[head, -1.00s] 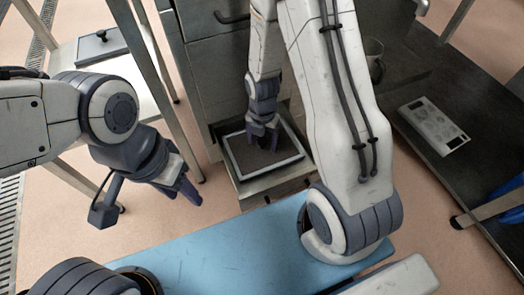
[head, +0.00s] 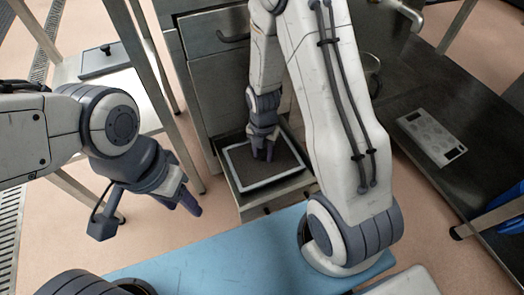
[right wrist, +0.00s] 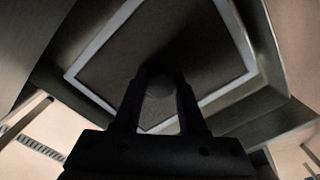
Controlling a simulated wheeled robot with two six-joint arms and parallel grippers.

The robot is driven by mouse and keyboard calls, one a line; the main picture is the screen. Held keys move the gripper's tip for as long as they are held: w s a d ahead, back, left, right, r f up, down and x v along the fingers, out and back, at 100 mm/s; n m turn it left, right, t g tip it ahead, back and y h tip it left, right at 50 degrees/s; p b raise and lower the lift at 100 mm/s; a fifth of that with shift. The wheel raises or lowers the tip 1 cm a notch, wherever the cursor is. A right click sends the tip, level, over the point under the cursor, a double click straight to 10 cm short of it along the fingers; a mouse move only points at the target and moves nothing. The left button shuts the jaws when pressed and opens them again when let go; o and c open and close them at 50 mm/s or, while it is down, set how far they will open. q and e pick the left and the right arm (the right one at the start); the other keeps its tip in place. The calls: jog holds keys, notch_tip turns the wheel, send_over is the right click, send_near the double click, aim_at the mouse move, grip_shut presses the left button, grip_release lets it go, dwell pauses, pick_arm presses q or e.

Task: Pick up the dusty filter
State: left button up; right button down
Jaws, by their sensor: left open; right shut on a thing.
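The dusty filter (head: 246,172) is a flat dark grey panel with a pale frame. It lies in an open low drawer (head: 284,190) of the grey metal cabinet. My right gripper (head: 263,153) reaches down over the filter and is shut on a small rounded part near its middle. Whether the filter is lifted off the drawer floor I cannot tell. My left gripper (head: 183,203) is open and empty, left of the drawer above the floor.
A blue surface (head: 190,255) lies in front of the drawer. A steel table with a dark lidded tray (head: 105,60) stands at the left. At the right, a dark bench holds a pale mould plate (head: 432,137). The cabinet front (head: 220,88) rises behind the filter.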

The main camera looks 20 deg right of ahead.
aim_at(263, 151)
notch_tip(263, 151, up, 11)
jog(key=p, duration=0.6)
jog(key=s+p, duration=1.9)
jog(key=p, duration=0.2)
jog(key=shift+s+d+f, duration=0.25)
jog(key=shift+d, duration=0.1)
